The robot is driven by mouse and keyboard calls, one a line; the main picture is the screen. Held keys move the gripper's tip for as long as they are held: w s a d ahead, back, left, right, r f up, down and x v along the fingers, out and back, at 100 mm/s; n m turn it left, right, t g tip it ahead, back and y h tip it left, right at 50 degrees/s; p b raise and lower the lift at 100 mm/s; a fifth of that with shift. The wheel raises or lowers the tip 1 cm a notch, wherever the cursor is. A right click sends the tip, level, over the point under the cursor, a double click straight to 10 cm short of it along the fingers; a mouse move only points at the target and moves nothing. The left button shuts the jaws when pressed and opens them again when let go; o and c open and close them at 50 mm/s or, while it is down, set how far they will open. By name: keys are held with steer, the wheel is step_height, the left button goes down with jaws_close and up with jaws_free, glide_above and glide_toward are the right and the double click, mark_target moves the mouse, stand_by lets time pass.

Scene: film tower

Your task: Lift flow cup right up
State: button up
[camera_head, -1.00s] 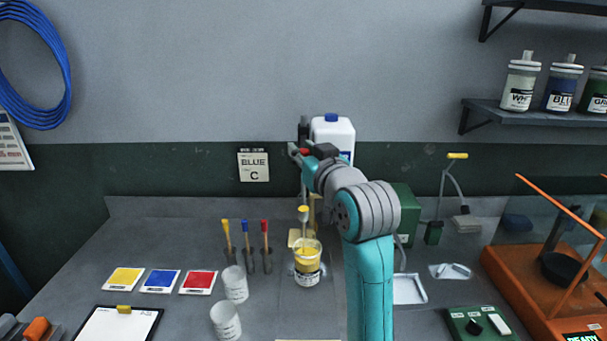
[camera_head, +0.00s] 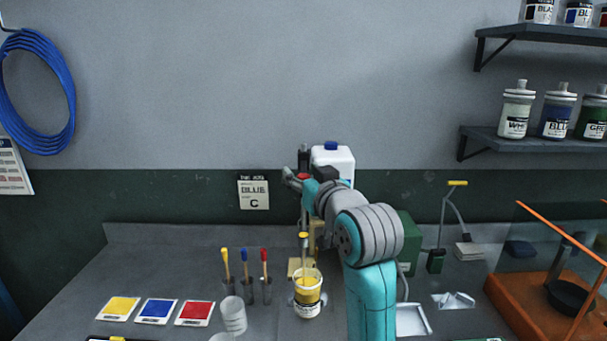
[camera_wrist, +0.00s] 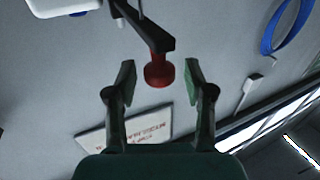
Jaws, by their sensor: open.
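A cup of yellow paint (camera_head: 307,299) stands on the bench. Above it is a small yellow-topped piece (camera_head: 303,237) on a thin upright rod; I cannot tell whether this is the flow cup. My gripper (camera_head: 298,181) is at the top of that rod, in front of the wall, partly hidden by my wrist. In the wrist view my gripper (camera_wrist: 161,82) is open, with a red knob (camera_wrist: 158,73) on a black arm (camera_wrist: 148,30) between its fingertips. The fingers stand apart from the knob on both sides.
A white jug (camera_head: 333,160) with a blue cap stands close behind my arm. White cups (camera_head: 233,315) and several coloured-handled tools (camera_head: 245,264) are left of the paint cup. An orange-framed case (camera_head: 540,300) is at the right.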

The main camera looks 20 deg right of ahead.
steer(key=s+d, duration=0.1)
steer(key=s, duration=1.1)
steer(key=shift+m+g+h, duration=0.5)
steer(key=shift+m+g, duration=0.2)
steer(key=shift+g, duration=0.1)
steer(key=s+f, duration=0.3)
steer(key=f, duration=0.7)
steer(key=s+f, duration=0.4)
steer(key=f, duration=0.6)
steer(key=s+f, duration=0.4)
steer(key=f, duration=0.6)
steer(key=shift+s+a+f, duration=0.2)
steer(key=shift+s+f, duration=0.05)
steer(key=shift+f, duration=0.1)
steer(key=s+f, duration=0.3)
steer(key=s, duration=0.7)
steer(key=s+f+g, duration=0.1)
steer(key=s+f, duration=0.2)
steer(key=s, duration=0.7)
steer(key=s+f, duration=0.3)
steer(key=s, duration=0.7)
steer(key=shift+s+a+f+n+g, duration=0.15)
steer(key=shift+s+a+n+g, duration=0.15)
steer(key=shift+a, duration=0.05)
